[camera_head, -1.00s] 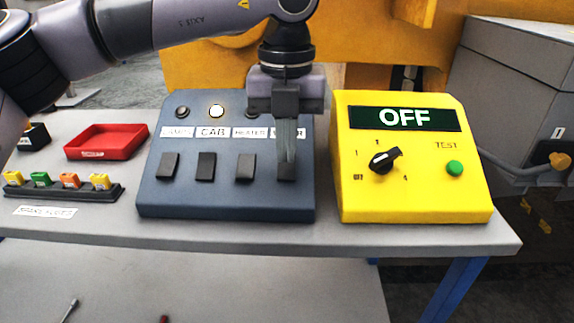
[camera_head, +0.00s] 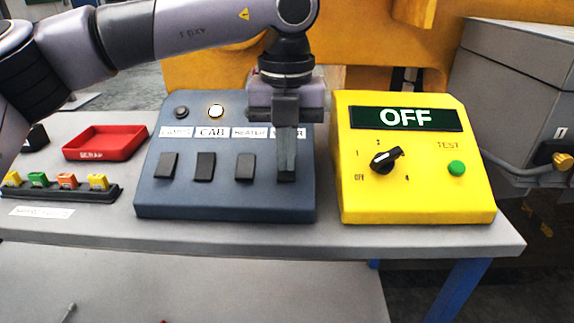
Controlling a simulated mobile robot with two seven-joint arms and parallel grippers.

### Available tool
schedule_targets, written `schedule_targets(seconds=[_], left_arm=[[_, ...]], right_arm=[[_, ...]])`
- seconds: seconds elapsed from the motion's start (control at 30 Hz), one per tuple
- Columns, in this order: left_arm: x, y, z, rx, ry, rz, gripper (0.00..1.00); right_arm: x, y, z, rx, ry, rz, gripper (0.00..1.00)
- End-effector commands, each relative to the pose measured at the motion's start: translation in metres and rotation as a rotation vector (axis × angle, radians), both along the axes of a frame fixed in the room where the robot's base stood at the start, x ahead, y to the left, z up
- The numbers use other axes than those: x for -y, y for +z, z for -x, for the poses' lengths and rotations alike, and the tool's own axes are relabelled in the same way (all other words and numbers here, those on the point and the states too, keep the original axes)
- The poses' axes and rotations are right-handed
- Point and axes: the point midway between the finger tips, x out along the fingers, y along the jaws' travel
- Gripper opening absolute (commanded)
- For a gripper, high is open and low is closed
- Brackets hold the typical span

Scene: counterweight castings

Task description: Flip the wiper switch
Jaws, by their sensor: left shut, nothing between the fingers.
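A blue-grey switch panel (camera_head: 225,207) stands on the bench with several dark rocker switches in a row. The labels above them read LAMPS, CAB, HEATER and one mostly covered. The rightmost switch, the wiper switch (camera_head: 287,176), is under the covered label and is partly hidden by my left gripper. My left gripper (camera_head: 287,170) is shut and empty, pointing down with its fingertips at this switch; I cannot tell if they touch it. The lamp above CAB (camera_head: 216,111) is lit and the LAMPS one is dark; the gripper hides the lamps further right. My right gripper is not in view.
A yellow box (camera_head: 415,200) with a knob, a green TEST button (camera_head: 456,168) and an OFF display stands just right of the panel. A red scrap tray (camera_head: 105,143) and a rack of coloured fuses (camera_head: 65,192) lie to the left on the grey bench (camera_head: 230,235).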

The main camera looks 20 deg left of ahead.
Motion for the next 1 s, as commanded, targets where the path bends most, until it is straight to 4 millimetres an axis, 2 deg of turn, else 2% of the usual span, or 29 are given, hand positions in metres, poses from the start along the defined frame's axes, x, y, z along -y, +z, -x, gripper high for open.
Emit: schedule_targets(seconds=[0.37,1.0], left_arm=[[0.0,-0.001,0.0,-0.003,0.0,-0.001,0.0],[0.0,0.052,0.0,-0.001,0.0,-0.001,0.0]], right_arm=[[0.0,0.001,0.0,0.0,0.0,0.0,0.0],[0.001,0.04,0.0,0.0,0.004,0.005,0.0]])
